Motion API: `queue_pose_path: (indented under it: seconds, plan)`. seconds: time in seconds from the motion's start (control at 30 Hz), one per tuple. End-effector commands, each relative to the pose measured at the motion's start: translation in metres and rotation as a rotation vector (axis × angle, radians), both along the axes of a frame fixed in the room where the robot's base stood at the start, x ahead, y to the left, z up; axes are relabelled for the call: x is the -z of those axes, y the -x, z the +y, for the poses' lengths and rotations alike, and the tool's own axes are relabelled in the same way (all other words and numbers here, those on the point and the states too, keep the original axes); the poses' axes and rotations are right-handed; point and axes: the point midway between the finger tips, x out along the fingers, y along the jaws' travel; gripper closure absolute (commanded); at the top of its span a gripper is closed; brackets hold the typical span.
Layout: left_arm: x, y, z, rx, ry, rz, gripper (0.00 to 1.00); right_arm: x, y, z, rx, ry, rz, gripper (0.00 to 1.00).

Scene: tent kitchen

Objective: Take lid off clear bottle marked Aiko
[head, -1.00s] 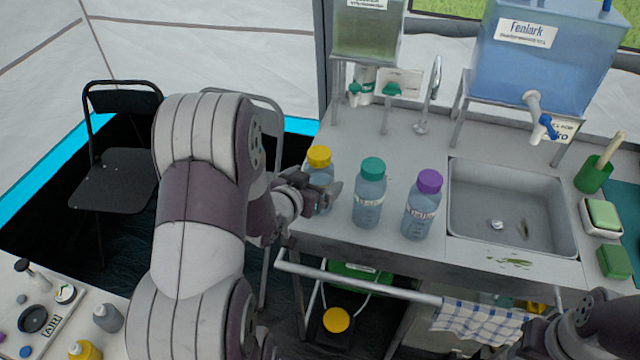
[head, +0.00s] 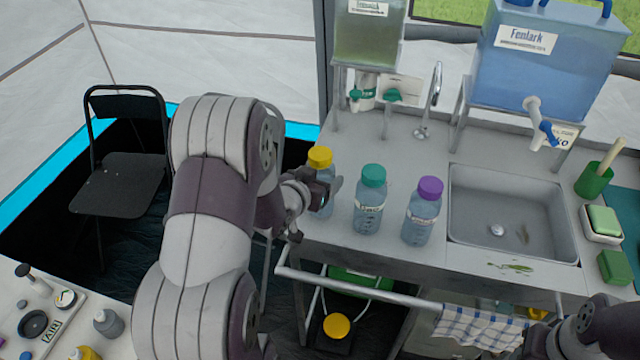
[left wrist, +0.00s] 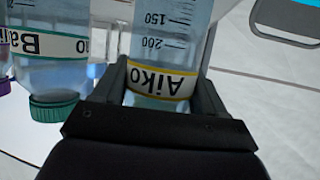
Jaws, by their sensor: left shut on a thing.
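The clear bottle marked Aiko (left wrist: 165,40) fills the middle of the left wrist view, upside down there, its yellow-edged label between my fingers. In the head view it is the bottle with the yellow lid (head: 320,158), upright at the counter's left end. The lid is on the bottle. My left gripper (head: 322,200) is shut around the bottle's body, below the lid, and hides part of it. The lid is hidden in the left wrist view. My right arm shows only in part at the bottom right; its gripper is not in view.
A teal-lidded bottle (head: 370,205) and a purple-lidded bottle (head: 422,212) stand right of the held one. A sink (head: 515,215) is further right. Water tanks, including a blue one (head: 540,60), stand behind. A rail (head: 350,288) with a checked towel (head: 480,325) runs along the front.

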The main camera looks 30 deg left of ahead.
Motion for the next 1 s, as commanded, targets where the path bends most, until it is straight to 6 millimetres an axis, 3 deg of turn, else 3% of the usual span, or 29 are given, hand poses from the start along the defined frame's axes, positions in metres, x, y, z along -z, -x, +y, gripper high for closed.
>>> queue_pose_path:
  seconds: [0.1,0.3,0.63,0.67,0.8,0.83,1.0]
  plan:
    - [-0.035,-0.001,0.000,0.001,-0.005,-0.008,0.59,-0.006,0.000,0.000,0.000,0.000,0.000,0.57]
    - [-0.076,-0.001,0.000,0.001,-0.003,-0.006,0.59,-0.012,0.000,0.000,0.000,0.000,0.000,0.57]
    - [-0.085,0.000,0.000,0.000,-0.001,-0.002,0.59,-0.012,0.000,0.000,0.000,0.000,0.000,0.57]
    - [-0.085,0.000,0.000,0.000,-0.001,-0.002,0.31,-0.012,0.000,0.000,0.000,0.000,0.000,0.57]
    - [-0.085,0.000,0.000,0.000,-0.001,-0.002,0.77,-0.012,0.000,0.000,0.000,0.000,0.000,0.57]
    - [-0.085,0.000,0.000,0.000,-0.001,-0.002,0.83,-0.012,0.000,0.000,0.000,0.000,0.000,0.57]
    - [-0.085,0.000,0.000,0.000,-0.001,-0.002,0.83,-0.012,0.000,0.000,0.000,0.000,0.000,0.57]
